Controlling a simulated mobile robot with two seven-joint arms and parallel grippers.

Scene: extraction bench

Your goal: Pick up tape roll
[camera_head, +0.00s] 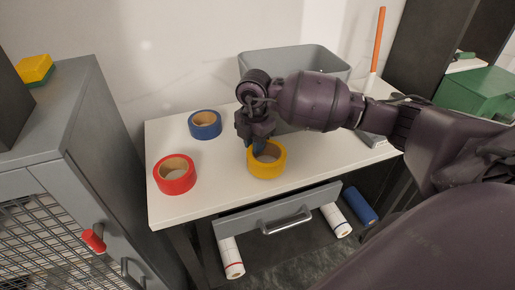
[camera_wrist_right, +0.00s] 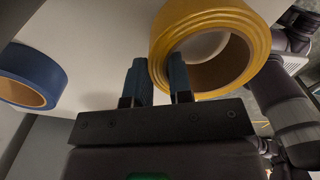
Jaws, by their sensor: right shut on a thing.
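A yellow tape roll (camera_head: 266,164) lies on the white table, near its front edge. My right gripper (camera_head: 258,146) reaches down onto it from behind and is shut on its wall. In the right wrist view the yellow tape roll (camera_wrist_right: 210,45) sits with its wall between the two fingers of my right gripper (camera_wrist_right: 160,82), one finger inside the ring and one outside. A red tape roll (camera_head: 174,174) lies at the front left of the table and a blue tape roll (camera_head: 205,125) lies behind it; the blue one (camera_wrist_right: 30,78) also shows in the right wrist view. My left gripper is not in view.
A grey bin (camera_head: 300,58) stands at the back of the white table (camera_head: 205,205). A drawer (camera_head: 280,210) with a handle is below the table front, with several rolls beneath. A grey cabinet (camera_head: 70,110) is at left. Table space between the rolls is clear.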

